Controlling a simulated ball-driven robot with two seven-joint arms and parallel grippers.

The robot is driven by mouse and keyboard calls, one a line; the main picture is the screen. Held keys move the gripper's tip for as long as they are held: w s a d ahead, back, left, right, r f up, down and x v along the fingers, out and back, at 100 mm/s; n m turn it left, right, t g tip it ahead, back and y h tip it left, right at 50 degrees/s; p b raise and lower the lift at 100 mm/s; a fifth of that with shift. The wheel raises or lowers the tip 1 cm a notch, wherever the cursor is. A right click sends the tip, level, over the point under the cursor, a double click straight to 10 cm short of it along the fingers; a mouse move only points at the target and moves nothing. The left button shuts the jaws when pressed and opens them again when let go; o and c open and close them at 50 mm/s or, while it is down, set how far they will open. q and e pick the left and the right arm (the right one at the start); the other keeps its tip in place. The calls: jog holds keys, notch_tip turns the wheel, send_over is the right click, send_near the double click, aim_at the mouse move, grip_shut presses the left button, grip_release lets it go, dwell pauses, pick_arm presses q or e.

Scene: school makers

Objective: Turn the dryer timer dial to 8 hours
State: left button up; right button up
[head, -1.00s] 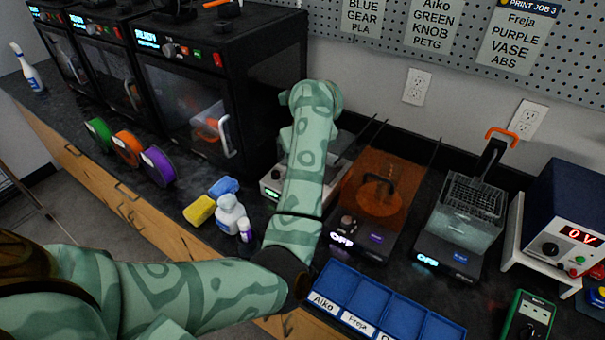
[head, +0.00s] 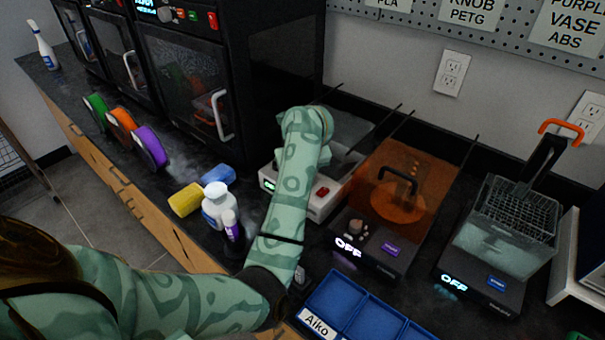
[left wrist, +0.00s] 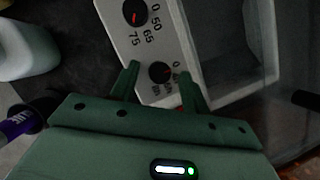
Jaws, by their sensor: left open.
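The dryer, a pale box with a red button (head: 322,191), stands on the counter, partly hidden behind my left arm in the head view. The left wrist view shows its panel (left wrist: 118,32) with two black dials. The upper dial (left wrist: 134,12) is marked 0, 50, 65, 75. The lower dial (left wrist: 159,72), apparently the timer, has a red mark toward its right side and small numbers I cannot read clearly. My left gripper (left wrist: 160,79) is open, with one finger on each side of the lower dial; contact cannot be told. My right gripper is not in view.
An amber-lidded device (head: 392,200) showing OFF stands right of the dryer, then another device with a wire basket (head: 515,215). Blue bins (head: 338,298) are in front. A white bottle (head: 215,205), yellow sponge (head: 185,200) and blue sponge (head: 218,175) stand to the left.

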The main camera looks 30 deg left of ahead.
pick_arm(q)
jog(key=c, duration=1)
